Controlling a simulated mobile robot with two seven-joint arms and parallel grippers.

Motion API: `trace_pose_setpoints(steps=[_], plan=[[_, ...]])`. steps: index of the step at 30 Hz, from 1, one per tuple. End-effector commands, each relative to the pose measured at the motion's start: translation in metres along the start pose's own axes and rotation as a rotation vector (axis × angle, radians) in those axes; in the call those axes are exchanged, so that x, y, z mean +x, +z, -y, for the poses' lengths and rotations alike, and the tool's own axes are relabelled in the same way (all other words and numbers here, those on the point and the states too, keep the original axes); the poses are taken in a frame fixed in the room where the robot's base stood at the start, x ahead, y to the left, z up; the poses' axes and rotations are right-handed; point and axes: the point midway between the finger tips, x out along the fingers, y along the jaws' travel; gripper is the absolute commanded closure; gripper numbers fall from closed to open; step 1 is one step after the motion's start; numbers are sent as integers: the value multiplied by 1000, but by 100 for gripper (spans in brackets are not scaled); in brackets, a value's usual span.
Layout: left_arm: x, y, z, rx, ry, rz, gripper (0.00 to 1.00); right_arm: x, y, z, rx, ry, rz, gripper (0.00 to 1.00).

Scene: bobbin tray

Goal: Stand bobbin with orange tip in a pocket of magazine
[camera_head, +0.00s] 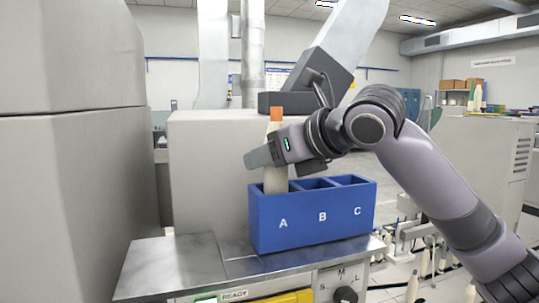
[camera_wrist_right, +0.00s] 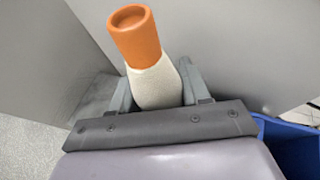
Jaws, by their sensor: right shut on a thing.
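The bobbin with the orange tip (camera_head: 276,114) is cream-coloured and upright. My right gripper (camera_head: 268,154) is shut around its upper body, just below the tip. Its lower end appears at pocket A, at the left end of the blue magazine (camera_head: 318,229); I cannot tell how deep it sits or whether it touches the floor of the pocket. The right wrist view shows the orange tip (camera_wrist_right: 135,35) and cream body between the fingers (camera_wrist_right: 155,90), with a blue corner of the magazine (camera_wrist_right: 290,145) at right. My left gripper is not in view.
The magazine has pockets marked A, B and C; B and C look empty. It stands on a metal worktop (camera_head: 165,265) with a control panel below. A tall grey cabinet (camera_head: 70,150) is at left, and a grey panel (camera_head: 205,170) rises behind. Bobbins stand at lower right.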

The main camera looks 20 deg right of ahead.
Motion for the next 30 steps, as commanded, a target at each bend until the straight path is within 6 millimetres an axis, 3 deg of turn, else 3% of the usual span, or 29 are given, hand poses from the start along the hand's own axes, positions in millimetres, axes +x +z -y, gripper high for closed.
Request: trace_pose_setpoints(steps=[10, 11, 13, 14, 23, 30], plan=[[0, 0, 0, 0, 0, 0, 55, 0, 0, 0, 0, 0, 0, 86], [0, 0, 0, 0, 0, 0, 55, 0, 0, 0, 0, 0, 1, 50], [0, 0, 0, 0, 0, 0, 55, 0, 0, 0, 0, 0, 0, 28], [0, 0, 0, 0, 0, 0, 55, 0, 0, 0, 0, 0, 0, 24], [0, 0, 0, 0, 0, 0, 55, -2, 0, 0, 0, 0, 0, 24], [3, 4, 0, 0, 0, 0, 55, -34, 0, 1, -2, -3, 3, 24]])
